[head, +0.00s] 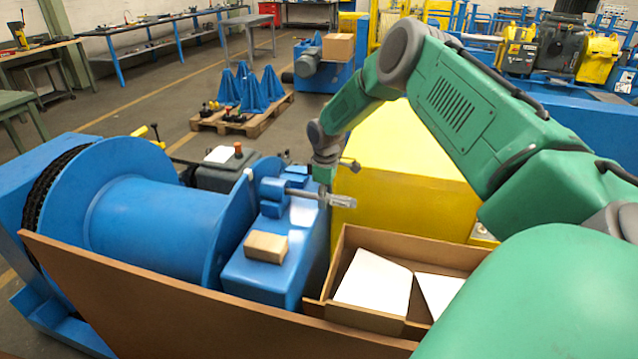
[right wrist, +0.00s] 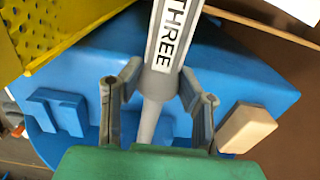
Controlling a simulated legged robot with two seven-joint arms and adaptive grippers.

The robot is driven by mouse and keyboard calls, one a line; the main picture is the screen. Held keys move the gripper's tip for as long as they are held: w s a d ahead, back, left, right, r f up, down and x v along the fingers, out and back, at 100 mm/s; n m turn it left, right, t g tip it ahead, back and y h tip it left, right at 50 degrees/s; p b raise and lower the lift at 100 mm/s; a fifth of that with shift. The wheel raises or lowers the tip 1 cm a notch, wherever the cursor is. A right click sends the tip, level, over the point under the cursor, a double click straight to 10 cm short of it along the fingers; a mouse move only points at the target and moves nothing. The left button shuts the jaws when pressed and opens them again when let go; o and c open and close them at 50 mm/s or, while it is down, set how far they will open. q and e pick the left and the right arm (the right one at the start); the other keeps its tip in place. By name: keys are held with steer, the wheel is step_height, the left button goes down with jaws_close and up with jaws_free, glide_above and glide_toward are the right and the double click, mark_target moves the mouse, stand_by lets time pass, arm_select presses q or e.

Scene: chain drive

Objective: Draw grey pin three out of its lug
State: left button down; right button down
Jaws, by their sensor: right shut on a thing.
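The grey pin (head: 342,201) has a thick handle and a thinner shaft that runs left to the blue lug (head: 270,189). In the right wrist view the pin (right wrist: 172,45) carries a white label reading THREE. My right gripper (head: 325,178) is at the pin, above the blue base. In the right wrist view its two fingers (right wrist: 160,85) are shut on the pin, one on each side, where the handle meets the shaft. How far the shaft sits in the lug cannot be told. My left gripper is not in view.
A wooden block (head: 265,246) lies on the blue base (head: 255,280). A large blue drum (head: 150,225) stands left. A brown tray (head: 345,315) with white sheets is at the front right, beside a yellow housing (head: 400,200). A brown panel (head: 150,310) crosses the front.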

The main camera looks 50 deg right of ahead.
mark_target(353, 202)
steer(key=shift+s+d+p, duration=0.4)
steer(key=shift+s+p, duration=0.05)
steer(key=shift+s, duration=0.25)
steer(key=shift+s+d+p, duration=0.4)
steer(key=shift+s+p, duration=0.05)
steer(key=shift+s, duration=0.2)
steer(key=shift+s+d+p, duration=0.2)
steer(key=shift+s+p, duration=0.1)
steer(key=shift+s, duration=0.15)
steer(key=shift+s+d+p, duration=0.2)
steer(key=shift+s+p, duration=0.1)
steer(key=shift+s, duration=0.15)
steer(key=shift+s+d+p, duration=0.3)
steer(key=shift+s+p, duration=0.05)
steer(key=shift+s, duration=0.2)
steer(key=shift+s+d+p, duration=0.3)
steer(key=shift+s, duration=0.25)
steer(key=shift+s+d, duration=0.1)
steer(key=shift+s, duration=0.1)
